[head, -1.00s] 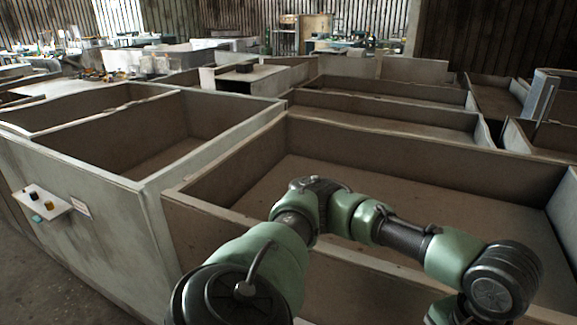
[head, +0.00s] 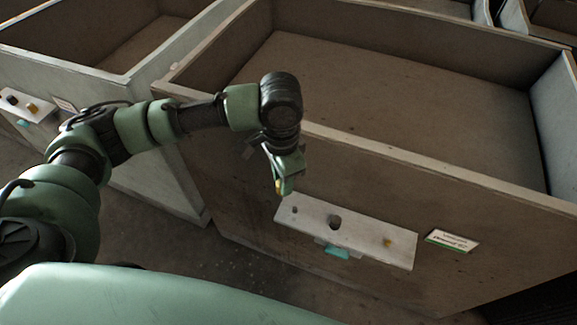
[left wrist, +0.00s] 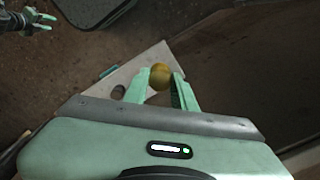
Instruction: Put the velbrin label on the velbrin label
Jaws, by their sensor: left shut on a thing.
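My left gripper (head: 287,187) is at the left end of a white ledge on the front of the large bin. In the left wrist view its fingers (left wrist: 160,88) are shut on a yellow-brown round piece (left wrist: 161,76), above or beside the ledge; contact with the ledge cannot be told. A white label (head: 453,240) with a green lower edge is on the bin front, right of the ledge. Its writing is too small to read surely. My right gripper (left wrist: 40,21) shows at the top left of the left wrist view, fingers apart and empty.
The ledge (head: 363,243) bears a dark round piece (head: 334,222) and a small yellow piece (head: 388,242). A teal piece (head: 337,252) is below its edge. Another bin with a ledge (head: 25,106) and label (head: 65,104) stands left. Dark floor (head: 245,270) lies below.

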